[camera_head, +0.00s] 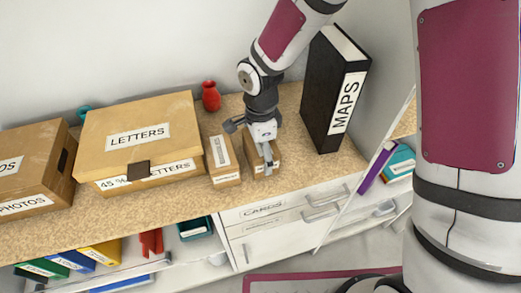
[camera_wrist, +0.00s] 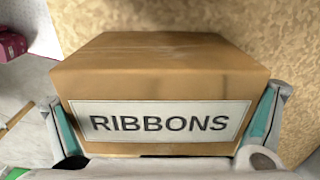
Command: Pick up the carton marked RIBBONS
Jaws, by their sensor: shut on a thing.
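The carton marked RIBBONS (camera_wrist: 160,80) fills the middle of the wrist view, a brown box with a white label facing the camera. My gripper (camera_wrist: 165,130) has one finger on each side of it and is shut on it. In the head view the small carton (camera_head: 275,157) is mostly covered by my gripper (camera_head: 264,160), on the speckled counter top. I cannot tell whether it touches the counter or is slightly raised.
A narrow carton (camera_head: 223,160) stands close on the left, then a large LETTERS box (camera_head: 150,115) and a PHOTOS box (camera_head: 28,160). A tall black MAPS binder (camera_head: 325,95) stands on the right. A red vase (camera_head: 211,97) is behind. The counter's front edge is close, above drawers (camera_head: 265,210).

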